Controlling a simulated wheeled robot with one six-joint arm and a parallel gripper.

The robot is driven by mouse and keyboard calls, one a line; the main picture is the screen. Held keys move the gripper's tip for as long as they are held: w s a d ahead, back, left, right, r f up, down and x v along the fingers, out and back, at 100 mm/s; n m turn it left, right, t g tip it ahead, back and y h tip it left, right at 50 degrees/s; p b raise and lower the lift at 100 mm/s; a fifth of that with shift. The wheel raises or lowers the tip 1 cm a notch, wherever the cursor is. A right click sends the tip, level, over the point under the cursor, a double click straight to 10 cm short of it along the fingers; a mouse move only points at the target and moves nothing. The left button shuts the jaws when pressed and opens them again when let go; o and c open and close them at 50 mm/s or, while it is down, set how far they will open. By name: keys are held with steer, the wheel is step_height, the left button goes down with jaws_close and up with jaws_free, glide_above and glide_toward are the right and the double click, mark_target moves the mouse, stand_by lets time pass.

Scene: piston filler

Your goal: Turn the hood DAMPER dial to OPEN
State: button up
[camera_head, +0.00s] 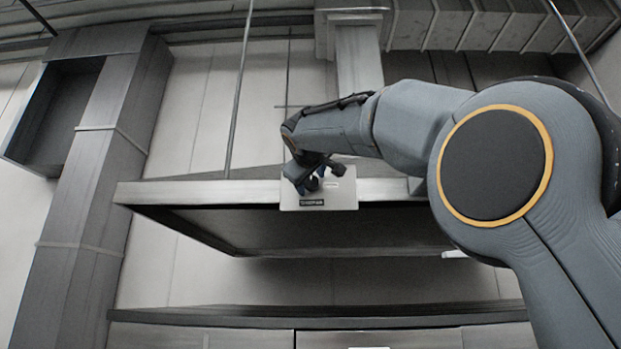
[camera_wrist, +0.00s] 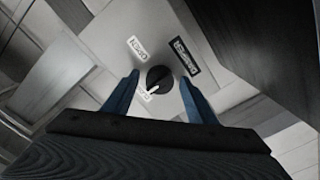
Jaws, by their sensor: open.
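The hood damper panel is a pale plate (camera_head: 345,193) on the front edge of the hood, with a black name label (camera_head: 312,202) near its bottom. In the wrist view the black round dial (camera_wrist: 161,77) sits on this plate, and its white pointer aims at the lower left. A white label (camera_wrist: 137,47) is at its upper left, and another is partly hidden near the pointer's end; I cannot read either surely. My gripper (camera_wrist: 159,79) is open, its blue fingers on either side of the dial. Whether they touch it is unclear. In the head view my gripper covers the dial.
The grey hood (camera_head: 215,192) spans the middle of the head view. A large duct (camera_head: 100,165) stands at the left, and a thin rod (camera_head: 239,90) rises above the hood. A counter (camera_head: 230,318) runs below, with open room between it and the hood.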

steer(key=c, duration=1.1)
steer(key=shift+o, duration=0.2)
steer(key=shift+m+b, duration=0.3)
steer(key=shift+m, duration=0.1)
steer(key=m+b, duration=0.2)
steer(key=m, duration=0.1)
steer(key=shift+f+m, duration=0.1)
steer(key=shift+m, duration=0.2)
steer(key=m+b, duration=0.2)
steer(key=m, duration=0.2)
steer(key=shift+m, duration=0.3)
steer(key=m+b, duration=0.1)
steer(key=m, duration=0.3)
steer(key=shift+m, duration=0.3)
steer(key=shift+d+m+b, duration=0.1)
steer(key=shift+m+b, duration=0.2)
steer(key=shift+m, duration=1.9)
